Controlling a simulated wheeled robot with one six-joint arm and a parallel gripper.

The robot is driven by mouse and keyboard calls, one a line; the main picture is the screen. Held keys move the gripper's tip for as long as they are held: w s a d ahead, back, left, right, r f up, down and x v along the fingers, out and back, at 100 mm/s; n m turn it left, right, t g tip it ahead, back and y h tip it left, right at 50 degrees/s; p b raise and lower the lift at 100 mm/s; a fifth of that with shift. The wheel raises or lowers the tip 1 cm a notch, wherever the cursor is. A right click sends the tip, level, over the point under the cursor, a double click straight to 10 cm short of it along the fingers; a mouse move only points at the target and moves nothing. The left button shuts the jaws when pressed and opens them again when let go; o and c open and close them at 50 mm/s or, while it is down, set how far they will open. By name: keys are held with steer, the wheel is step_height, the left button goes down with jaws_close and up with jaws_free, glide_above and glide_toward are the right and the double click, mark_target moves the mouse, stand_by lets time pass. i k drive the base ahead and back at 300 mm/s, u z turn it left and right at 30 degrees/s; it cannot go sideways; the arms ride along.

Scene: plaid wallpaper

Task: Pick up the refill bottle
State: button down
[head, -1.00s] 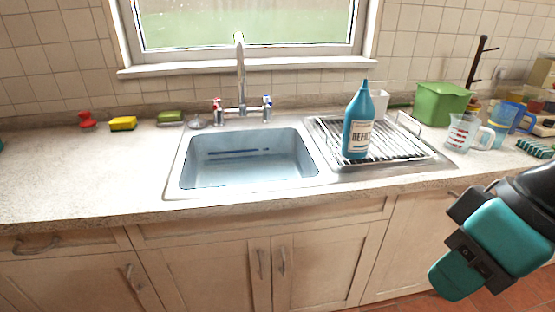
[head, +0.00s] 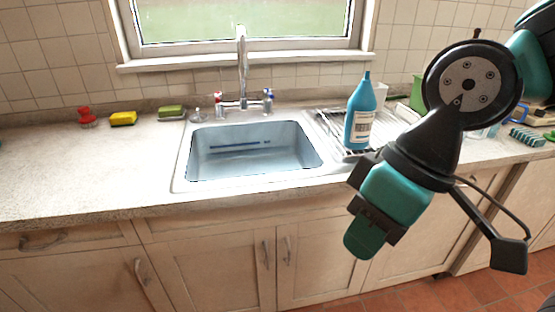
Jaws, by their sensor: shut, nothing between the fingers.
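The refill bottle (head: 359,115) is blue with a pointed cap and a pale label. It stands upright on the wire drying rack (head: 330,128), right of the sink. My gripper (head: 363,240) is teal and black and hangs in front of the counter, low and nearer to me than the bottle. It is shut and empty, apart from the bottle. My arm comes in from the upper right and covers much of the rack's right side.
The sink (head: 250,152) with its tap (head: 242,70) is left of the bottle. A green container (head: 417,92) is partly hidden behind my arm. A yellow sponge (head: 123,118) lies at the back left. The left counter front is clear.

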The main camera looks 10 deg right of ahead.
mark_target(362, 105)
steer(key=z, duration=0.45)
steer(key=k, duration=0.6)
steer(key=z, duration=0.75)
steer(key=i, duration=1.35)
steer(key=u, duration=0.65)
